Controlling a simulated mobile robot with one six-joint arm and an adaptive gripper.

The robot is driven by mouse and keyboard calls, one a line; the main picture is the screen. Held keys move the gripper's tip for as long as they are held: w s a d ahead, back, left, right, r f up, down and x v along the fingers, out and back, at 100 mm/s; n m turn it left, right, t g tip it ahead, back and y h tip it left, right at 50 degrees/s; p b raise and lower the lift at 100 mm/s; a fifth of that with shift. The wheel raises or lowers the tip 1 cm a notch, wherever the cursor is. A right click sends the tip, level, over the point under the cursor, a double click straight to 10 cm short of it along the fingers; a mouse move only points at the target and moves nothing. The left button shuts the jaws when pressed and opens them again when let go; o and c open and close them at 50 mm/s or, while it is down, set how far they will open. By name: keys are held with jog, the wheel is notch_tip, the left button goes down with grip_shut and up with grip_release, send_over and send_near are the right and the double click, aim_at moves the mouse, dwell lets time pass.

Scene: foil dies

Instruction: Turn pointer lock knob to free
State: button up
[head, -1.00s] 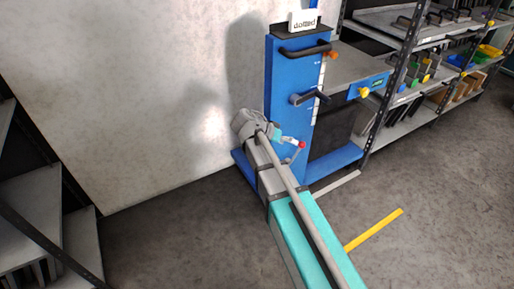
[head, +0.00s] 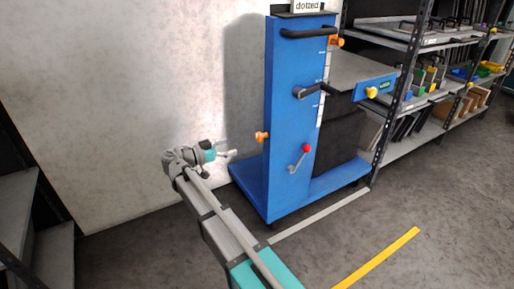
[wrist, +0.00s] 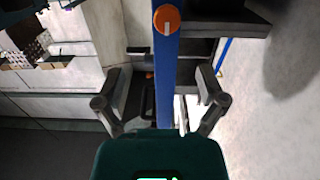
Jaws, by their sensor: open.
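A blue lift cart (head: 287,110) stands by the wall. An orange knob (head: 261,137) sticks out from the left side of its column. A second orange knob (head: 337,42) is near the top of the white scale strip. I cannot tell for certain which is the pointer lock knob. In the wrist view an orange knob (wrist: 167,19) with a whitish upright line sits on a narrow blue face, above and beyond my fingers. My gripper (head: 229,153) is open and empty, apart from the cart, left of and slightly below the left-side knob.
The cart also bears a black crank (head: 311,92), a red-ball lever (head: 301,158), a yellow knob (head: 371,92) and a black handle (head: 308,32). Shelving (head: 412,90) stands to the right, grey steps (head: 40,215) to the left. Floor in front is open.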

aim_at(257, 137)
jog(key=shift+a+f, duration=0.2)
jog(key=shift+a, duration=0.6)
jog(key=shift+d, duration=0.1)
jog(key=shift+r+x, duration=0.2)
jog(key=shift+x, duration=6.6)
jog(key=shift+w, duration=0.1)
jog(key=c, duration=1.1)
jog(key=shift+a, duration=0.25)
jog(key=shift+c, duration=0.2)
jog(key=shift+d, duration=0.15)
